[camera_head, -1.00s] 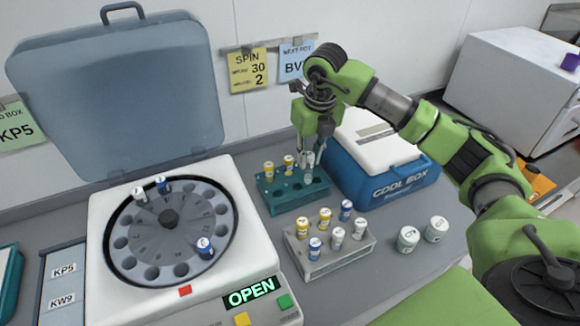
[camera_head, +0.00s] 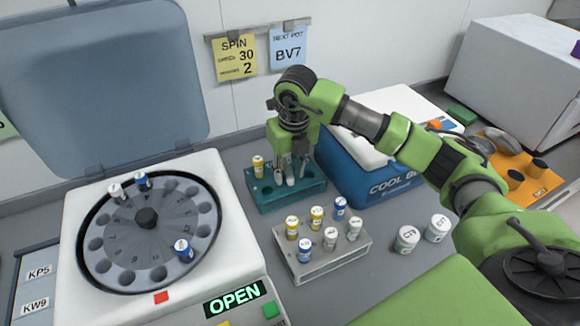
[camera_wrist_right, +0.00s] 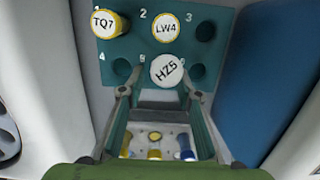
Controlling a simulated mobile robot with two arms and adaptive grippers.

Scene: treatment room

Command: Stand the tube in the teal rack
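The teal rack (camera_head: 262,206) stands on the counter behind the grey rack. The white-capped tube marked HZ5 (camera_wrist_right: 168,70) appears upright in the rack's front middle place; its base is hidden. It also shows between my fingers in the head view (camera_head: 290,174). My right gripper (camera_head: 291,176) points down over the rack, its fingers either side of the tube. In the wrist view a gap shows between my fingertips (camera_wrist_right: 160,94) and the cap, so the gripper looks open. Yellow-capped tubes TQ7 (camera_wrist_right: 104,24) and LW4 (camera_wrist_right: 165,28) stand in the back row. My left gripper is not in view.
A grey rack (camera_head: 318,271) with several capped tubes stands in front. The open centrifuge (camera_head: 225,200) is at left, the blue cool box (camera_head: 352,180) close on the right. Two white pots (camera_head: 407,238) (camera_head: 437,228) stand right of the grey rack.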

